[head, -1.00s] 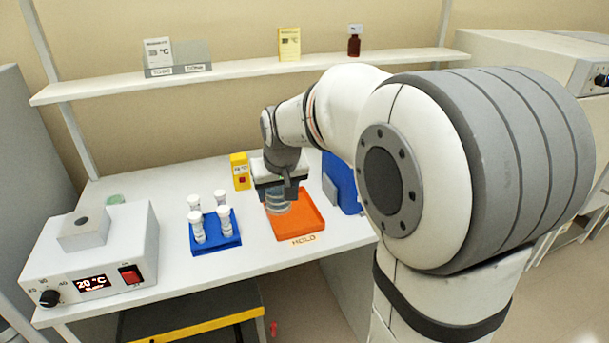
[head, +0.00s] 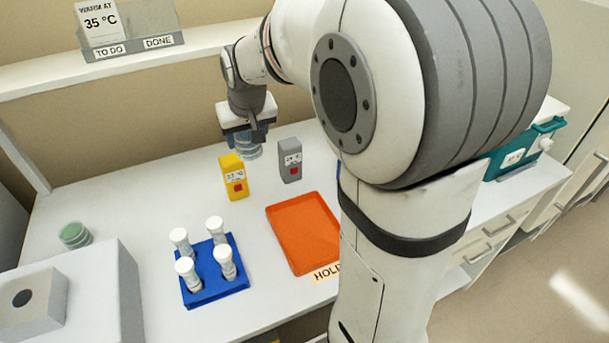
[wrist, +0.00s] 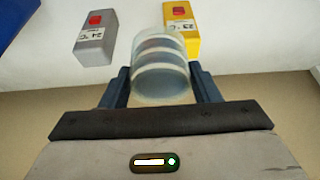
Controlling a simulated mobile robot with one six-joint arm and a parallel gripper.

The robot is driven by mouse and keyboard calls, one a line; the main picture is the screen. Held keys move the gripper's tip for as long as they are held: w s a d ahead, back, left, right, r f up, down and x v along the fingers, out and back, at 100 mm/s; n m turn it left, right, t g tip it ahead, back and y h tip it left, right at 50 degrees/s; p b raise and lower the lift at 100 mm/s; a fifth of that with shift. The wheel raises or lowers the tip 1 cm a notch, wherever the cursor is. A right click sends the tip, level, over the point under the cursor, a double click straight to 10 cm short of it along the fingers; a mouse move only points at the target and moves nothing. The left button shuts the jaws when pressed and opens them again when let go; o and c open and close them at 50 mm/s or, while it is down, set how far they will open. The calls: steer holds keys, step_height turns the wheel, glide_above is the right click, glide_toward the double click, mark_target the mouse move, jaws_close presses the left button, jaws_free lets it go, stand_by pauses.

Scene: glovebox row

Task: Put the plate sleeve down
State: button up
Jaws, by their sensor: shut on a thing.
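The plate sleeve (head: 249,150) is a clear, round stack of dishes. My gripper (head: 246,134) is shut on it and holds it upright at the back of the bench, behind the yellow block. In the wrist view the sleeve (wrist: 160,62) sits between the two dark fingers of my gripper (wrist: 162,88). The gripper hides part of its top in the head view. I cannot tell whether its bottom touches the bench.
An empty orange tray (head: 304,232) labelled HOLD lies in front. A yellow block (head: 233,177) and a grey block (head: 290,167) stand near the sleeve. A blue rack (head: 214,271) with several white-capped tubes and a green dish stack (head: 75,235) are to the left.

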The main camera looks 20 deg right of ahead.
step_height(320, 180, down, 18)
steer(key=shift+d+r, duration=0.1)
steer(key=shift+d, duration=0.05)
stand_by(0.3)
steer(key=shift+f, duration=0.2)
steer(key=o, duration=1.1)
steer(key=shift+r, duration=0.1)
steer(key=shift+c, duration=0.2)
